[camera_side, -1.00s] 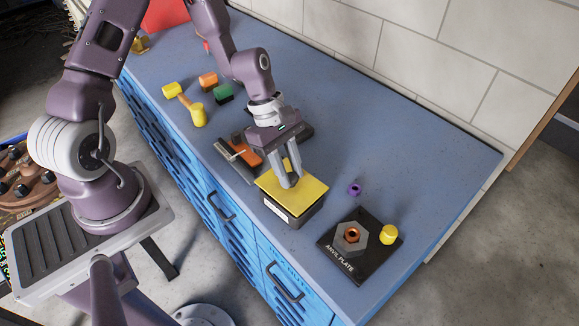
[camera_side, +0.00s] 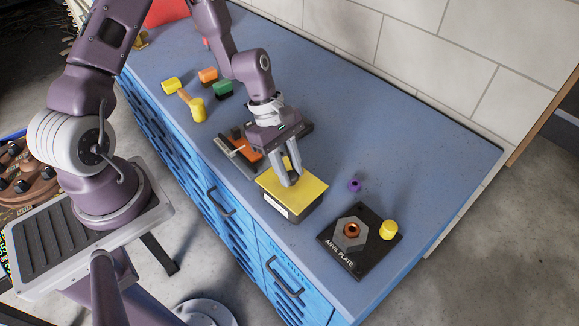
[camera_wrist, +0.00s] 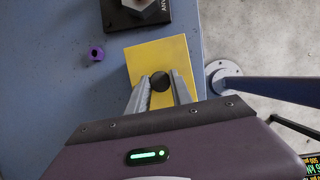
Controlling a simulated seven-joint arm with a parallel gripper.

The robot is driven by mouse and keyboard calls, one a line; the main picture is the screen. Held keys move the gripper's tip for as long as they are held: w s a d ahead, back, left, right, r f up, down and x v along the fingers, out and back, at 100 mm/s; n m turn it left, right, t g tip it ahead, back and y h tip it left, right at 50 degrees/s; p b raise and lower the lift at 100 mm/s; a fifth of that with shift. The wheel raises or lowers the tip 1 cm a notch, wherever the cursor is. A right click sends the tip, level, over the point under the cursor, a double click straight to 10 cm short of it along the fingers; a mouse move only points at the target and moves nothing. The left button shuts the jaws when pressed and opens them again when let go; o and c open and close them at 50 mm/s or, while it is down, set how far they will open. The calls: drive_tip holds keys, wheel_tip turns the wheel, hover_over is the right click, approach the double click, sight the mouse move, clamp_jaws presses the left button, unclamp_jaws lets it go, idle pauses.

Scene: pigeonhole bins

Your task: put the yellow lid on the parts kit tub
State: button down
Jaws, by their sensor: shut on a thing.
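The yellow lid (camera_side: 308,188) is a flat square plate lying over the top of the black parts kit tub (camera_side: 300,213), which has a white label on its front side. In the wrist view the lid (camera_wrist: 150,53) has a round black knob (camera_wrist: 160,81) in its middle. My gripper (camera_side: 290,182) points down onto the lid, and in the wrist view its two fingers (camera_wrist: 160,87) are shut on the knob. The lid covers the tub's opening, so its inside is hidden. I cannot tell whether the lid is fully seated.
A black anvil plate (camera_side: 338,261) with a hex nut and a yellow cylinder (camera_side: 388,230) lies to the right. A small purple piece (camera_side: 354,185) sits behind the tub. Orange, green and yellow blocks stand at the left. The bench's back right is clear.

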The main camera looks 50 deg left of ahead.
drive_tip(key=shift+f, duration=0.45)
drive_tip(key=c, duration=1.5)
unclamp_jaws()
drive_tip(key=shift+o, duration=0.2)
drive_tip(key=o, duration=0.6)
drive_tip(key=shift+c, duration=0.2)
drive_tip(key=v, duration=0.8)
